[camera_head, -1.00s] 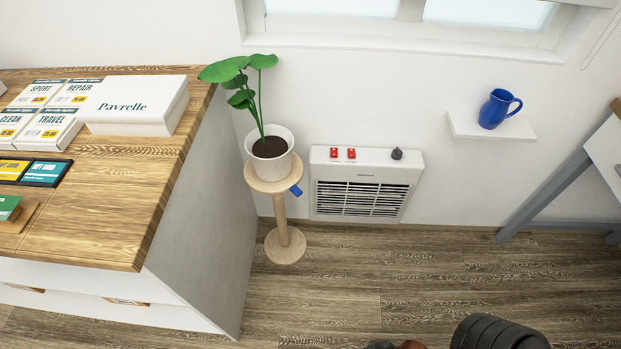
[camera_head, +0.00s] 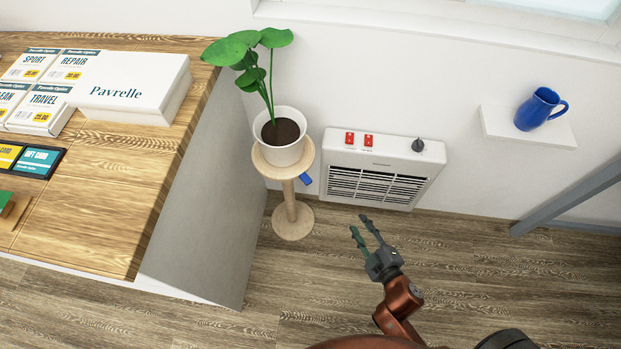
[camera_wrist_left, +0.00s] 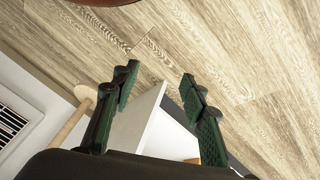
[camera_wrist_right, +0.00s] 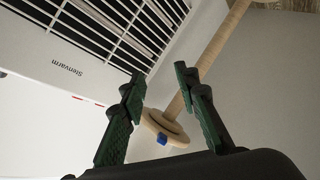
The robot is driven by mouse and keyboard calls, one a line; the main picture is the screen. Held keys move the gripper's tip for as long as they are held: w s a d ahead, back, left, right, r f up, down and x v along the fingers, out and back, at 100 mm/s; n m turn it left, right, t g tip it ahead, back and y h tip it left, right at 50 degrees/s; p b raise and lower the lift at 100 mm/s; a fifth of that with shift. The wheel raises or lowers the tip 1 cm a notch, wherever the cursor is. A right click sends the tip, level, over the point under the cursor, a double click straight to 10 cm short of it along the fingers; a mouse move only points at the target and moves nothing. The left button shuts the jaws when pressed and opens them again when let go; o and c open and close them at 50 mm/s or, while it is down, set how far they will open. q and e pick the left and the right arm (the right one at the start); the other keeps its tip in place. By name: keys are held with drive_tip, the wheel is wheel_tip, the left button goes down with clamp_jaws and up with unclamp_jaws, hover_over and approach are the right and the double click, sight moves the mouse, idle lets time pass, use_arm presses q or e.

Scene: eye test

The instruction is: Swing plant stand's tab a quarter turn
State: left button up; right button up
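The plant stand (camera_head: 291,206) is pale wood with a round top and base, and it holds a white pot (camera_head: 284,152) with a leafy plant. Its blue tab (camera_head: 305,179) sticks out at the right, just under the top. My right gripper (camera_head: 360,225) is open and empty, right of and apart from the stand, in front of the heater. In the right wrist view the tab (camera_wrist_right: 162,138) shows beyond and below the open fingers. My left gripper (camera_wrist_left: 158,82) is open and empty in its wrist view and outside the head view; part of the stand (camera_wrist_left: 72,124) shows beside it.
A white wall heater (camera_head: 380,168) with red switches and a dark knob is close right of the stand. A counter (camera_head: 130,190) with boxes stands left. A blue jug (camera_head: 540,108) sits on a wall shelf (camera_head: 500,128). The wood floor in front is clear.

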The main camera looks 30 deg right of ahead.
drive_tip(key=w+a+r+n+t+y, duration=0.2)
drive_tip(key=w+a+r+n+t, duration=0.15)
drive_tip(key=w+r+n, duration=0.45)
drive_tip(key=n+y, duration=0.3)
approach(307, 179)
drive_tip(key=x, duration=0.6)
drive_tip(key=p+x, duration=0.1)
drive_tip(key=x, duration=0.1)
drive_tip(key=shift+w+a+f, duration=0.15)
drive_tip(key=shift+w+f, duration=0.25)
use_arm(q)
drive_tip(key=shift+s+a+r+g+y, duration=0.2)
drive_tip(key=shift+s+a+r+g, duration=0.1)
drive_tip(key=shift+s+a+r, duration=0.25)
drive_tip(key=shift+s+a+r+g+y, duration=0.2)
drive_tip(key=shift+s+a+r+g, duration=0.1)
drive_tip(key=shift+s+r, duration=0.3)
use_arm(e)
drive_tip(key=shift+w+a, duration=0.1)
drive_tip(key=shift+w, duration=0.5)
use_arm(q)
drive_tip(key=shift+w, duration=0.1)
use_arm(e)
drive_tip(key=shift+c, duration=0.4)
clamp_jaws()
